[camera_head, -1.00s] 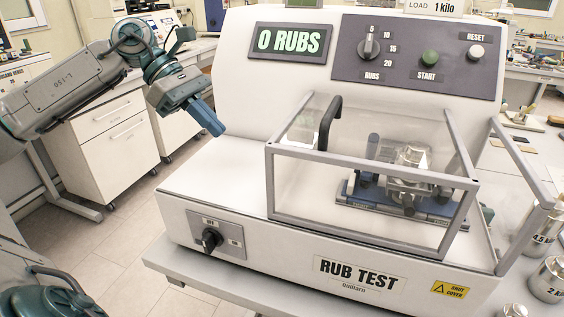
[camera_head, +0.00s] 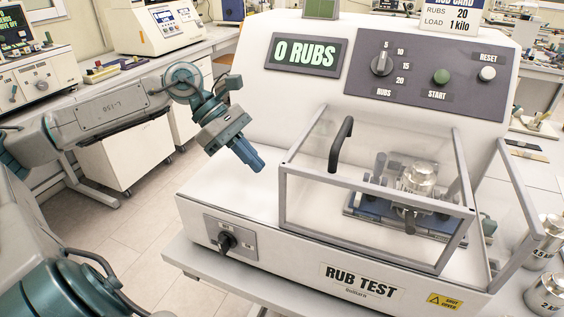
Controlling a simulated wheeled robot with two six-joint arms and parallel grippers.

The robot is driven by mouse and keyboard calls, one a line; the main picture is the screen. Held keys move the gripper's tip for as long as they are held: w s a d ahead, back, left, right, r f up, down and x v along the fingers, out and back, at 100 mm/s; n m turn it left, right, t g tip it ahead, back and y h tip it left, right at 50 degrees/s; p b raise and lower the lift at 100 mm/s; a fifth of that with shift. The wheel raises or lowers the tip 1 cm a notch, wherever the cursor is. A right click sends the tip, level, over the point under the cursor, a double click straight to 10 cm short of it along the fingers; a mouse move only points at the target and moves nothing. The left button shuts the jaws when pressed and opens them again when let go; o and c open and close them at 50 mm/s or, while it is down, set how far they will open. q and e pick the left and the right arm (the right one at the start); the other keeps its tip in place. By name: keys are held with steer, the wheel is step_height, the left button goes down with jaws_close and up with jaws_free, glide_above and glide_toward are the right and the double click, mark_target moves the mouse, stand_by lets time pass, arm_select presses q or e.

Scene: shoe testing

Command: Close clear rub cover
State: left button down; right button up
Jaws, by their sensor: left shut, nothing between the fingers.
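The clear rub cover (camera_head: 375,198) is a see-through box with a grey frame on the white rub test machine (camera_head: 205,185). A black handle (camera_head: 340,145) rises at its left rear. Through its panels I see the metal weight (camera_head: 420,178) and the blue rub fixture. A slanted grey frame (camera_head: 520,192) stands at the right end; I cannot tell how far open the cover is. My left gripper (camera_head: 258,165) is shut and empty, above the machine's left deck, left of the handle and apart from it. My right gripper is not in view.
The panel has a 0 RUBS display (camera_head: 306,53), a rubs knob (camera_head: 382,64), a green start button (camera_head: 441,76) and a reset button (camera_head: 488,73). A black switch (camera_head: 227,241) is on the front left. Loose weights (camera_head: 548,292) stand at the right. The left deck is bare.

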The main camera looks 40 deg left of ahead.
arm_select(q)
steer(key=shift+d+f+p, duration=0.3)
steer(key=shift+d+p, duration=0.25)
steer(key=shift+p, duration=0.1)
steer(key=shift+p+x, duration=0.65)
steer(key=shift+x, duration=0.5)
steer(key=shift+w+d+r+p, duration=0.1)
steer(key=shift+w+d+p, duration=0.05)
steer(key=shift+d+p, duration=0.35)
steer(key=shift+w+d+p, duration=0.15)
steer(key=shift+d+p, duration=0.25)
steer(key=shift+d, duration=0.2)
steer(key=shift+w+d+p, duration=0.25)
steer(key=shift+d+p, duration=0.2)
steer(key=shift+d, duration=0.3)
